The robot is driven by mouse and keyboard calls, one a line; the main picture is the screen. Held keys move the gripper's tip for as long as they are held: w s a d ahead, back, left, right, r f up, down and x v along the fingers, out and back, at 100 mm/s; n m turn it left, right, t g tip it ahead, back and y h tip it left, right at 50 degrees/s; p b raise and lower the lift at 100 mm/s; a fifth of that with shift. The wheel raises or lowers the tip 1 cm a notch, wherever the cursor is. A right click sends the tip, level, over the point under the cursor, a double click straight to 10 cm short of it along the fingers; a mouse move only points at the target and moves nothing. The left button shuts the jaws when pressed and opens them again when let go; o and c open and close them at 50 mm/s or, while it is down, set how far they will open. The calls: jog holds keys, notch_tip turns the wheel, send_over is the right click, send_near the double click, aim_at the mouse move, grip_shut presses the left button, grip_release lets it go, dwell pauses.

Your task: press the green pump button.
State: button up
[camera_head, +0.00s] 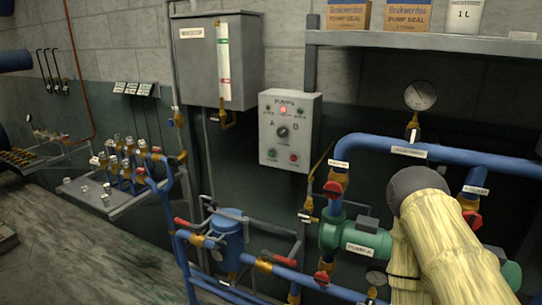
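The grey pump control box (268,98) hangs on the wall at the middle of the head view. The green button (272,154) is at its lower left, beside a red button (293,157). A black selector knob (282,131) sits above them between the letters A and B. A red lamp (283,109) near the top of the box looks lit. My arm, in a pale yellow sleeve with a dark grey joint (415,183), is at the right, apart from the box. My gripper does not show, so its state is hidden.
Blue pipes (460,160) and a green pump (358,240) stand around my arm at the right. A blue vessel (228,230) with pipework stands below the box. A large grey cabinet (205,65) is above left. A shelf (420,42) with boxes is above right.

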grip_shut()
dwell(1.3)
